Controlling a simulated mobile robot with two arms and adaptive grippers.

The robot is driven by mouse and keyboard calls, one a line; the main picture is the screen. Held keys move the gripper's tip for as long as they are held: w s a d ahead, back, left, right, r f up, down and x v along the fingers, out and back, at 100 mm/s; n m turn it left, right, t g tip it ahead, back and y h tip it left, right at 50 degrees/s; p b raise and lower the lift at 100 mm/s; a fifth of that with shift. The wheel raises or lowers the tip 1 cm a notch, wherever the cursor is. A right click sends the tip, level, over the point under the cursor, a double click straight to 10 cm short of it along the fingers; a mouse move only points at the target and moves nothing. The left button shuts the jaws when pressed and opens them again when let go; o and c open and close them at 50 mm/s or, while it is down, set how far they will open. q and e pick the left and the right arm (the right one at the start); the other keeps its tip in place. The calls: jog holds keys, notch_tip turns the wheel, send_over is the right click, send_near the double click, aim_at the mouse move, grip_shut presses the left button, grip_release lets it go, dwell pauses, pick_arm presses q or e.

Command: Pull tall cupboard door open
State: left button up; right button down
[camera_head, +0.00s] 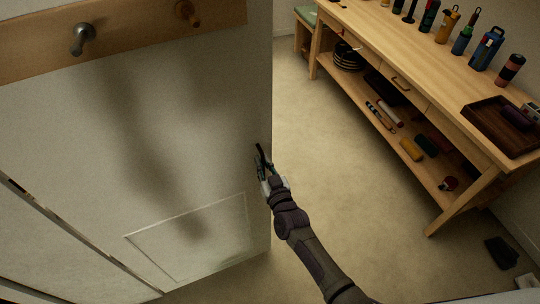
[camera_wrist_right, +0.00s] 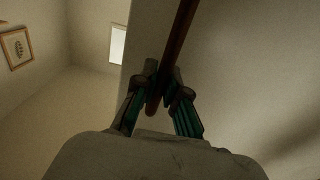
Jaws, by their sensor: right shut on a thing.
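A tall pale panel (camera_head: 185,130) fills the left of the head view; I cannot tell for sure whether it is the cupboard door or the cupboard's side. My right gripper (camera_head: 262,163) is at its right vertical edge. In the right wrist view, my right gripper (camera_wrist_right: 160,100) is shut on a long reddish-brown bar handle (camera_wrist_right: 183,35), with a finger on either side of its lower end. A pale flat surface (camera_wrist_right: 240,75) lies behind the handle. The handle is hard to make out in the head view. My left gripper is out of view.
A wooden rail (camera_head: 135,35) with hooks is on the panel's upper part. A wooden bench (camera_head: 450,75) with bottles, a tray (camera_head: 483,132) and a loaded lower shelf stands at the right. The floor (camera_head: 330,140) between panel and bench is clear.

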jog(key=shift+s+d+r, duration=0.1)
jog(key=shift+s+r, duration=0.05)
jog(key=shift+s, duration=0.1)
jog(key=c, duration=1.2)
grip_release()
jog(key=v, duration=1.2)
